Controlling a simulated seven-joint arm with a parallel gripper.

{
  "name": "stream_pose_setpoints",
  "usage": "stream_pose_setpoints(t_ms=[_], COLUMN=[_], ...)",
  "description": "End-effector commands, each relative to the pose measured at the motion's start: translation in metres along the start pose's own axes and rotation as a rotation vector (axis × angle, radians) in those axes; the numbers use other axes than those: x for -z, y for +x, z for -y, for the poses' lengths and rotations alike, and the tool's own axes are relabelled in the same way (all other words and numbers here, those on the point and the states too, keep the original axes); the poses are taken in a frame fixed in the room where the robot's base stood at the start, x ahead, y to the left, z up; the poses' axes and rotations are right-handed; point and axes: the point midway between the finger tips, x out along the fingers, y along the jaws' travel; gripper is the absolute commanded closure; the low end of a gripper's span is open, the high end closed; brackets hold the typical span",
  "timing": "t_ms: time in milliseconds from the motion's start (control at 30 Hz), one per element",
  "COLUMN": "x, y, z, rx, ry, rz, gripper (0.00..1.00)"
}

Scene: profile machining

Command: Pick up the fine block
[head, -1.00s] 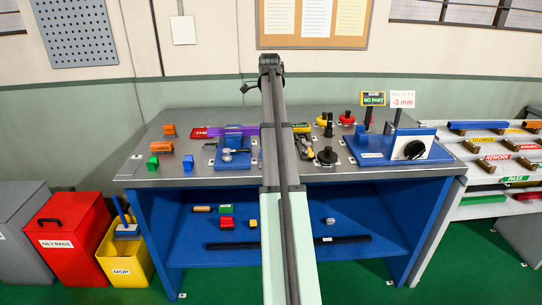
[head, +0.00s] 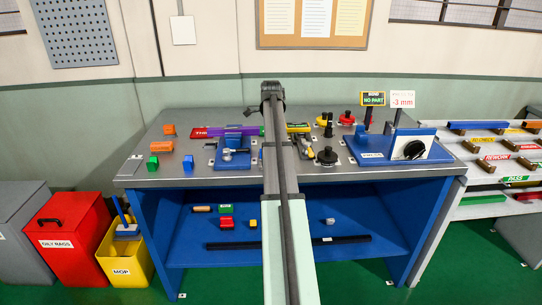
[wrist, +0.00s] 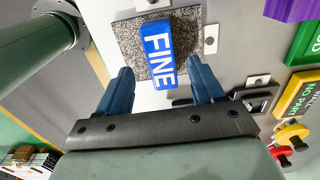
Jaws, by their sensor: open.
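The fine block (wrist: 158,52) is blue with white letters reading FINE. In the wrist view it lies on a speckled grey pad (wrist: 128,40) at the top middle. My gripper (wrist: 162,80) is open, its two dark blue fingers apart. The block's near end reaches toward the gap between the fingertips, and the gripper is empty. I cannot tell the height between the fingers and the block. In the head view my arm covers the middle of the bench, and I cannot make out the block or the fingers.
The grey bench (head: 135,172) carries a purple bar (head: 215,132) and blue fixture (head: 232,164) left of my arm. Black knobs (head: 327,156) and a blue machine (head: 385,150) stand to the right. A black-framed switch (wrist: 257,101) sits close to the right finger.

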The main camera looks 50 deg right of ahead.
Motion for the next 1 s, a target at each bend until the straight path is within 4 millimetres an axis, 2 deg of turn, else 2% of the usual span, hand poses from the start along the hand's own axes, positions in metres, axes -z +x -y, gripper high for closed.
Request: stream_pose_setpoints(t_ms=[300, 567, 1000], x=[0.0, 0.0, 0.0], y=[0.039, 0.042, 0.042], z=[0.001, 0.002, 0.001], rx=[0.001, 0.002, 0.002], ry=[-0.001, -0.002, -0.001], rz=[-0.001, -0.001, -0.001], gripper=[0.33, 0.33, 0.75])
